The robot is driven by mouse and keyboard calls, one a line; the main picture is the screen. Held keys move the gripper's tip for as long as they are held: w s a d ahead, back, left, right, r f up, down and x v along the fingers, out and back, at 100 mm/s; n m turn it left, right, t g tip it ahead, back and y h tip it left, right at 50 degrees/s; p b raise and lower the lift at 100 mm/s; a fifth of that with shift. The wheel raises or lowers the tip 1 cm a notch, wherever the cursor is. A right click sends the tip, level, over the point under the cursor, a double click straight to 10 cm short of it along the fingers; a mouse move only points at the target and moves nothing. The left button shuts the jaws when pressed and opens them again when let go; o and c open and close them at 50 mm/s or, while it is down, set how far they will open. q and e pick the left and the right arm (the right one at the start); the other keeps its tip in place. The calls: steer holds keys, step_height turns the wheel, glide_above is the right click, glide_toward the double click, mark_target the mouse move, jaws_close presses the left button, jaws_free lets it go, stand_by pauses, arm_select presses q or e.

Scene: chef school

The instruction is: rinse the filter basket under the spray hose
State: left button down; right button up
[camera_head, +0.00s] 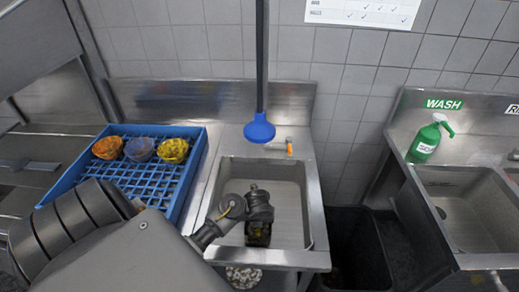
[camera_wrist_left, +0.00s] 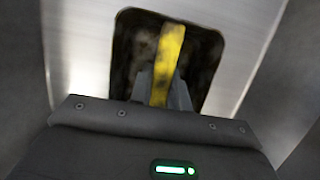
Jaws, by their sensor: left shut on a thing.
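My left gripper (camera_head: 258,222) reaches down over the steel sink basin (camera_head: 290,205). In the left wrist view its fingers (camera_wrist_left: 163,92) are shut on a yellow strip, which looks like the handle of the filter basket (camera_wrist_left: 203,62). The basket looks dark and squarish with brownish contents, and its lower part shows under the gripper in the head view (camera_head: 258,238). I cannot tell whether it touches the basin floor. The spray hose's blue head (camera_head: 259,129) hangs from a dark vertical pipe above the basin's back edge. My right gripper is out of view.
A blue rack (camera_head: 150,170) with several dirty bowls stands left of the basin. An orange lever (camera_head: 289,146) is on the back ledge. A dark bin (camera_head: 357,245) stands right of the basin. A green spray bottle (camera_head: 426,140) stands by the wash sink (camera_head: 470,200).

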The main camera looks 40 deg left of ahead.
arm_select(q)
steer(key=shift+f, duration=0.1)
steer(key=c, duration=1.4)
jaws_free()
steer(key=shift+o, duration=0.7)
steer(key=p+v, duration=0.4)
steer(key=v, duration=0.5)
steer(key=shift+s+d+r, duration=0.1)
steer(key=shift+d+r, duration=0.1)
steer(key=shift+r, duration=0.1)
steer(key=shift+s+r, duration=0.2)
steer(key=shift+r, duration=0.35)
